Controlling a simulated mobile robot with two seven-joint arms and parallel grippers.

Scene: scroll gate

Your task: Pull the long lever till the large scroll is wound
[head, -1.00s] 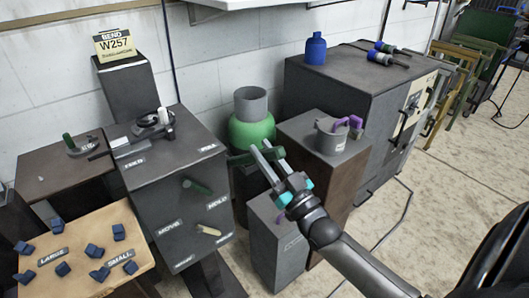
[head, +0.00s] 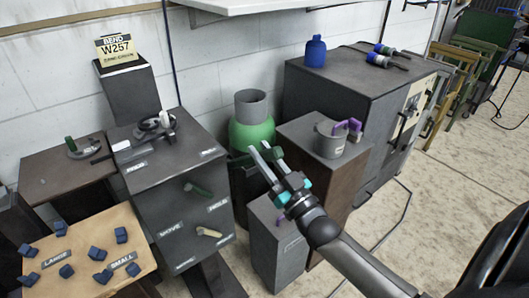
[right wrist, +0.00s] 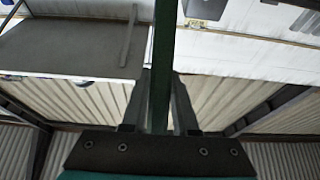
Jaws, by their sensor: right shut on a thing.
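My right gripper (head: 262,150) is near the middle of the head view, in front of a green gas cylinder (head: 250,130). It is shut on a dark green bar, which looks like the long lever (head: 241,161). In the right wrist view the green bar (right wrist: 162,60) runs upright between the two fingers. Much of the lever is hidden in the head view. A dark curved fitting with a pale knob (head: 155,124) sits on the dark cabinet's top; I cannot tell whether it holds the large scroll. My left gripper is not in view.
A wooden table (head: 75,252) with several blue blocks stands at front left. A grey pot (head: 330,140) stands on a brown box right of the gripper. Open floor (head: 440,190) lies at right.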

